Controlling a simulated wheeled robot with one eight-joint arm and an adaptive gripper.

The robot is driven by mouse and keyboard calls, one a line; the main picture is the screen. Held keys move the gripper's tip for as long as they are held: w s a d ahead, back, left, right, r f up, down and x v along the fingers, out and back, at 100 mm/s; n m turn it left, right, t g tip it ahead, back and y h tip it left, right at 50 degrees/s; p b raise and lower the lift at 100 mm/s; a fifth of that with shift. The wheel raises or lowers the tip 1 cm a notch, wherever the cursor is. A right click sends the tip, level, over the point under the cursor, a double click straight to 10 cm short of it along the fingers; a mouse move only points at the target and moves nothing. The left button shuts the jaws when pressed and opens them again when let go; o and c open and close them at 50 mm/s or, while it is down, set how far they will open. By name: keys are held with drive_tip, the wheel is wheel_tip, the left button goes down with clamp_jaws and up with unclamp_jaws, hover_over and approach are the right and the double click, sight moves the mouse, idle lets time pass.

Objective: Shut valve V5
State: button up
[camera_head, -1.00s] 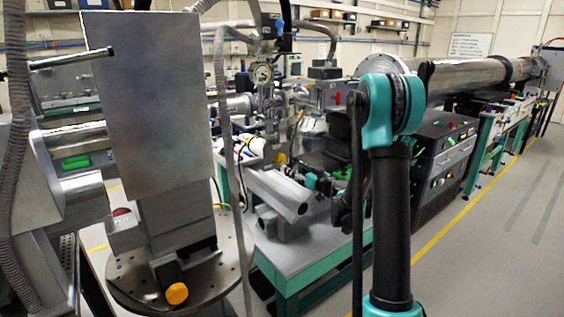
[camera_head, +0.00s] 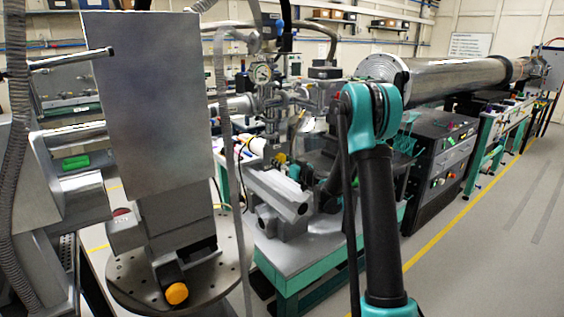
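I cannot pick out valve V5 for certain; no label reading V5 is legible. A round pressure gauge (camera_head: 263,73) stands on metal pipework (camera_head: 272,108) at the middle of the bench. A small yellow part (camera_head: 281,158) shows below this pipework. My arm rises at the right of centre, and its black and teal elbow hides part of the equipment. Beyond the elbow, small teal and dark wrist parts show near the pipework. My gripper's fingers cannot be made out there, nor whether they hold or touch anything.
A large grey panel (camera_head: 152,105) blocks the left of the view, above a round perforated plate (camera_head: 130,280). A flexible hose (camera_head: 228,150) hangs beside it. A long metal tube (camera_head: 455,78) and a black control cabinet (camera_head: 440,165) stand right. Floor (camera_head: 490,260) at right is clear.

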drive_tip(key=c, duration=0.9)
drive_tip(key=shift+m, duration=0.3)
drive_tip(key=m, duration=0.4)
drive_tip(key=shift+m, duration=0.3)
drive_tip(key=m, duration=0.5)
drive_tip(key=shift+s, duration=0.1)
drive_tip(key=m, duration=0.6)
drive_tip(key=shift+r+m, duration=0.15)
drive_tip(key=shift+m, duration=0.25)
drive_tip(key=m, duration=0.6)
drive_tip(key=shift+m, duration=0.4)
